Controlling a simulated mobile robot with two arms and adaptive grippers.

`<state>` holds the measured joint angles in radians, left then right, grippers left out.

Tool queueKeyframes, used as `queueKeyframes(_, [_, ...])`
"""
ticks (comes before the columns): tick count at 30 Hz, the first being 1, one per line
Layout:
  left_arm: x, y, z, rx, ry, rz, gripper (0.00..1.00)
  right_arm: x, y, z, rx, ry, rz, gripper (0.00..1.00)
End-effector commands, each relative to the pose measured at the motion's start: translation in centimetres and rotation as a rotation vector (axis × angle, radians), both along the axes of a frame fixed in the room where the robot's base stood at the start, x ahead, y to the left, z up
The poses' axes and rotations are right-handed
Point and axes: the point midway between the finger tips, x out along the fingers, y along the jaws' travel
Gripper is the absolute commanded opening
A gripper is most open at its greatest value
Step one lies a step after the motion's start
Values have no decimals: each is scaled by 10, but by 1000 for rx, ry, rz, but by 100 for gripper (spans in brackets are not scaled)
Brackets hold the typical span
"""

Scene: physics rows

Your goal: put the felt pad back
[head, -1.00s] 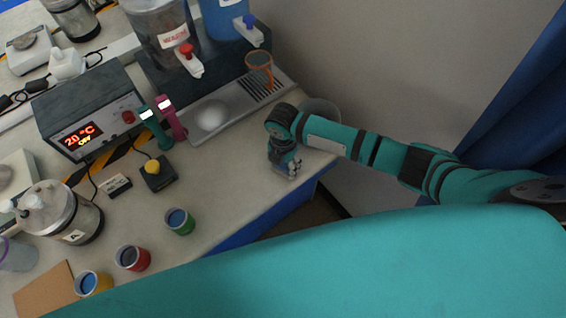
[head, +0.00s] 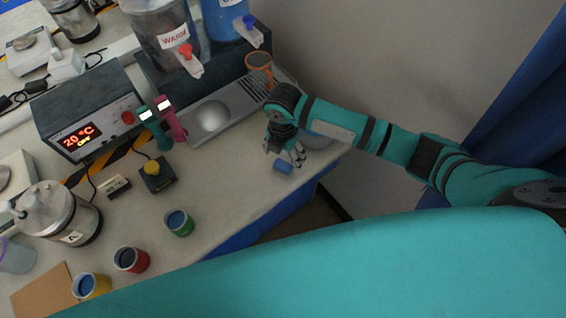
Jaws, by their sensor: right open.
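A small blue pad (head: 284,167), which looks like the felt pad, lies on the pale bench top near its right front edge. My right gripper (head: 286,155) is open just above and behind the pad, pointing down. Its fingers hide a little of the bench around the pad, and I see nothing held between them. My left gripper is not in view.
Green (head: 179,223), red (head: 131,260) and yellow (head: 91,286) cups stand front left. Bench between is clear.

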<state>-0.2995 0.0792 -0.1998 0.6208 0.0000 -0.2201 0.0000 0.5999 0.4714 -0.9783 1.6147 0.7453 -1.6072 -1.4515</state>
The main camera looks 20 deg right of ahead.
Motion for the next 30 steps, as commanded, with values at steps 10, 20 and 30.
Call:
queueKeyframes(10, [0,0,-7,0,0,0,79,1,0,53,0,-1,-1,78])
queueKeyframes(20, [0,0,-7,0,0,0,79,0,0,59,-1,2,-1,78])
queueKeyframes(30, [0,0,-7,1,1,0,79,-2,2,58,4,1,-6,78])
